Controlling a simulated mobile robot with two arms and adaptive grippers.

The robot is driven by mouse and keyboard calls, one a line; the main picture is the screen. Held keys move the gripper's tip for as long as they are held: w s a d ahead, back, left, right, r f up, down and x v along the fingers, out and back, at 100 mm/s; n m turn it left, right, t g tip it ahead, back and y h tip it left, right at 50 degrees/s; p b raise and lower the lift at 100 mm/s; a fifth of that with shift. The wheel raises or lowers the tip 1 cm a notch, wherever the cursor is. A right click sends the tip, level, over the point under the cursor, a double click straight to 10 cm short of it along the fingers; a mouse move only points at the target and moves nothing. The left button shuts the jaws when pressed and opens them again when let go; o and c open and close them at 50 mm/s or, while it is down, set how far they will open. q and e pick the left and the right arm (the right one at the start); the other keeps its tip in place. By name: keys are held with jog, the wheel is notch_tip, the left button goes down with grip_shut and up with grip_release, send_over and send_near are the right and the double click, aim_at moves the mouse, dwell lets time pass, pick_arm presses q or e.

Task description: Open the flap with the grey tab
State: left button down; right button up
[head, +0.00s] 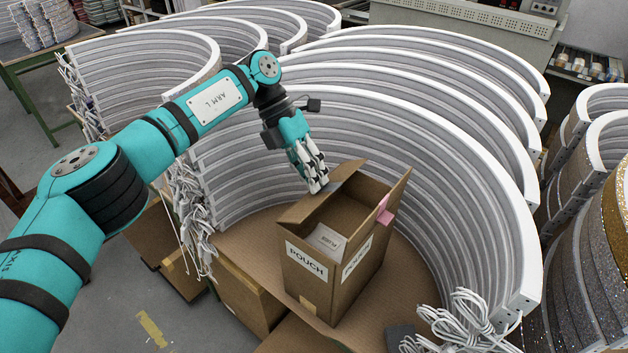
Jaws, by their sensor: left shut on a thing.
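A cardboard box (312,292) labelled POUCH stands upright on a cardboard surface, its top open. Its left flap (300,210) is raised and leans outward. Its right flap (399,191) stands up and carries a pink tab (385,216). A pale labelled pack (326,239) lies inside the box. My left gripper (317,187) reaches down from above and is shut at the upper edge of the left flap. I cannot make out a grey tab; the fingers may cover it. My right gripper is not in view.
Stacks of white arcs (450,150) curve closely behind and around the box. White cables (465,325) lie at the front right, beside a small dark grey block (401,337). More cables (190,215) hang at left. Glittery arcs (605,255) stand at right.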

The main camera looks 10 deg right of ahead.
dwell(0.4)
pick_arm(q)
jog(key=c, duration=1.5)
grip_release()
jog(key=shift+v, duration=3.8)
